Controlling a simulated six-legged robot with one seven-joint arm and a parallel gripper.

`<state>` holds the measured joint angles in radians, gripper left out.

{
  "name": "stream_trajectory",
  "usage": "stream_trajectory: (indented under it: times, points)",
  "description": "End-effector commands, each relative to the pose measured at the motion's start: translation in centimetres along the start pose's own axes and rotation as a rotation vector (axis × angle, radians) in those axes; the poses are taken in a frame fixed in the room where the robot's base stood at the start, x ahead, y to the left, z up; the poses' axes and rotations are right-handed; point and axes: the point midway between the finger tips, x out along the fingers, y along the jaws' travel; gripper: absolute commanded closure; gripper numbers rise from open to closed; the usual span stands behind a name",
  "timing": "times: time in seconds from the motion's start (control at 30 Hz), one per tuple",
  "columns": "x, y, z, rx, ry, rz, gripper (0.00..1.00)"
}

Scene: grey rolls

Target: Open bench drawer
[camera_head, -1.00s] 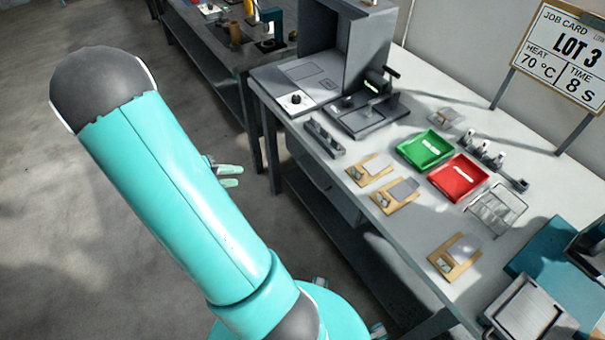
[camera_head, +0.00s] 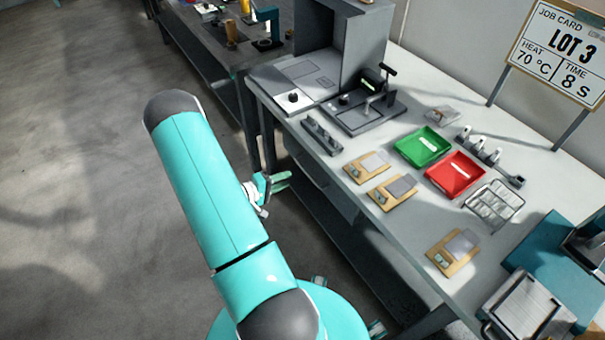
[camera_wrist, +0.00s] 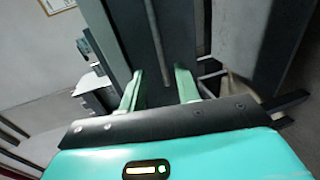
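The bench drawer (camera_head: 335,192) is a grey front under the near edge of the white bench top and looks shut. In the wrist view a dark grey panel, apparently the drawer front (camera_wrist: 120,32), fills the upper middle. A thin bar, probably its handle (camera_wrist: 156,40), runs down it. My gripper (camera_head: 283,181) is beside the bench, left of the drawer and below the top. In the wrist view my gripper (camera_wrist: 160,85) has its two green fingers apart, with the bar's lower end between them in the picture. I cannot tell whether they touch it.
The bench top (camera_head: 440,130) holds a press (camera_head: 365,108), a green tray (camera_head: 422,146), a red tray (camera_head: 455,174) and several small boards. A lower shelf (camera_head: 340,240) runs beneath. A second bench (camera_head: 205,45) stands behind. The floor (camera_head: 80,200) at left is clear.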

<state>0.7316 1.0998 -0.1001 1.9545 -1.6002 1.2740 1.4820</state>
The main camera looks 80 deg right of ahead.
Motion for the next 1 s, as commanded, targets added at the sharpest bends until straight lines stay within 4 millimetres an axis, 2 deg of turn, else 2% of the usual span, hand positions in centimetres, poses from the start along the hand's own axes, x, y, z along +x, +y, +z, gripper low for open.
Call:
stream_trajectory:
  times: [0.03, 0.2, 0.4, 0.57, 0.8, 0.97, 1.0]
  points:
    - [1.2, 0.0, 0.1, 0.001, -0.004, 0.0, 0.68]
    - [4.5, 0.0, 0.1, 0.001, -0.005, 0.0, 0.68]
    - [7.3, 0.0, 0.0, 0.001, -0.003, -0.001, 0.68]
    - [8.2, 0.0, 0.0, -0.001, 0.0, -0.001, 0.68]
    - [8.2, 0.0, 0.0, -0.001, 0.0, -0.001, 0.68]
    - [8.2, 0.0, 0.0, -0.001, 0.0, -0.001, 0.99]
    - [8.2, 0.0, 0.0, -0.001, 0.0, -0.001, 1.0]
